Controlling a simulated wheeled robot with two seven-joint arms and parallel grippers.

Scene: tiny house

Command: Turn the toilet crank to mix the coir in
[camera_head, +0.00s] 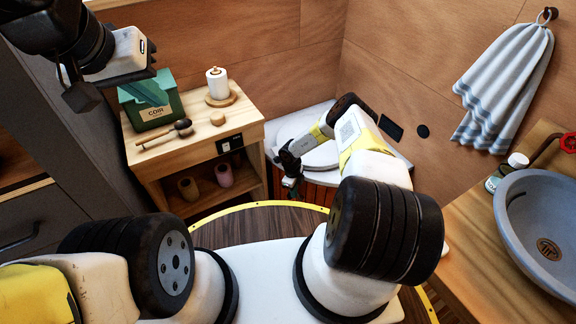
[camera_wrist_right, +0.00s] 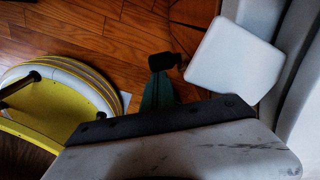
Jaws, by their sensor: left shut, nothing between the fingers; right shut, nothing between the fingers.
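The white toilet (camera_head: 318,152) stands in the back corner with its lid down and a wood-slatted front. My right gripper (camera_head: 291,178) is shut and empty, low at the toilet's left front side. In the right wrist view a black knob-like part (camera_wrist_right: 165,62), which may be the crank handle, is right by the green fingertips (camera_wrist_right: 158,88); I cannot tell whether they touch. A white rounded panel (camera_wrist_right: 232,55) is beside it.
A wooden shelf unit (camera_head: 190,150) holds the box, a wooden scoop (camera_head: 165,132), a paper roll (camera_head: 218,84) and small pots below. At the right are a grey basin (camera_head: 540,225) on a wooden counter and a hanging towel (camera_head: 503,85). Wooden floor (camera_wrist_right: 75,35) lies open beside the toilet.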

